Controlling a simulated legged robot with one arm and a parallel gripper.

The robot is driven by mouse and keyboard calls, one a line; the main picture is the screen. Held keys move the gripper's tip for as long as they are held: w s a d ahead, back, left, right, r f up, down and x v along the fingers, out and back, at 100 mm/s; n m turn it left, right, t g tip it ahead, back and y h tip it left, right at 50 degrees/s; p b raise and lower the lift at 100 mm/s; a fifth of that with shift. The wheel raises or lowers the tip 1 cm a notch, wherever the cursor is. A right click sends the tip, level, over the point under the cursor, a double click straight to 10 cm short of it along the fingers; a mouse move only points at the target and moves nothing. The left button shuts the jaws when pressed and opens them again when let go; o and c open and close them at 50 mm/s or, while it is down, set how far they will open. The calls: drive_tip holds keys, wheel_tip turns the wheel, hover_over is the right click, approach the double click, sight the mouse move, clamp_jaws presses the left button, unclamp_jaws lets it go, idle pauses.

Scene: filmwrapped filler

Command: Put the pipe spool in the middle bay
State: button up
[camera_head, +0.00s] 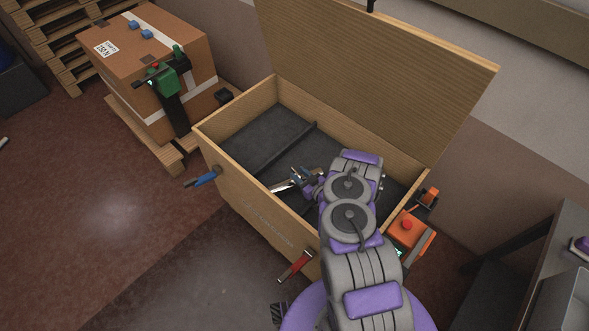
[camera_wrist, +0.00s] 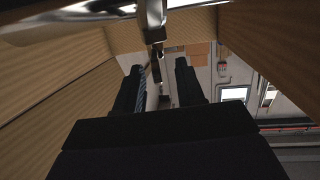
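The pipe spool (camera_head: 288,186) is a shiny metal piece inside the open wooden crate (camera_head: 238,199), beside my gripper (camera_head: 305,178). In the wrist view a large shiny metal pipe (camera_wrist: 80,11) crosses the top left, and a branch of it comes down close to my gripper (camera_wrist: 158,75). My two dark fingers stand apart with a gap between them. I see no clear contact with the pipe; a thin metal part shows in the gap. The crate's dark lining has a divider (camera_head: 288,146); a left bay (camera_head: 255,137) looks empty. My arm hides much of the right side.
The crate lid (camera_head: 380,70) stands open at the back. A blue handle (camera_head: 203,177) and a red handle (camera_head: 295,266) stick out in front. An orange device (camera_head: 408,228) is at the right. A taped carton (camera_head: 150,65) stands on a pallet at the left.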

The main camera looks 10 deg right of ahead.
drive_tip(key=p+v, duration=0.2)
drive_tip(key=v, duration=0.6)
drive_tip(key=w+a+r+g+h, duration=0.2)
drive_tip(key=w+r+g, duration=0.1)
drive_tip(key=w+r, duration=0.8)
drive_tip(key=s+a+r+m+g+h, duration=0.1)
drive_tip(key=s+r+g+h, duration=0.25)
drive_tip(key=r, duration=1.25)
drive_tip(key=s+r+m+g+h, duration=0.1)
drive_tip(key=s+r+g, duration=0.1)
drive_tip(key=s+r, duration=0.6)
drive_tip(key=s+r+m+g+h, duration=0.1)
drive_tip(key=s+r+g, duration=0.3)
drive_tip(key=s, duration=0.7)
drive_tip(key=s+r+m+g, duration=0.1)
drive_tip(key=s+r, duration=0.2)
drive_tip(key=s, duration=0.6)
drive_tip(key=s+a+r+g, duration=0.1)
drive_tip(key=s+r, duration=0.2)
drive_tip(key=s, duration=0.6)
drive_tip(key=s+a+r+m+g, duration=0.1)
drive_tip(key=s+r, duration=0.1)
drive_tip(key=s, duration=0.7)
drive_tip(key=shift+r+m, duration=0.3)
drive_tip(key=shift+r, duration=0.1)
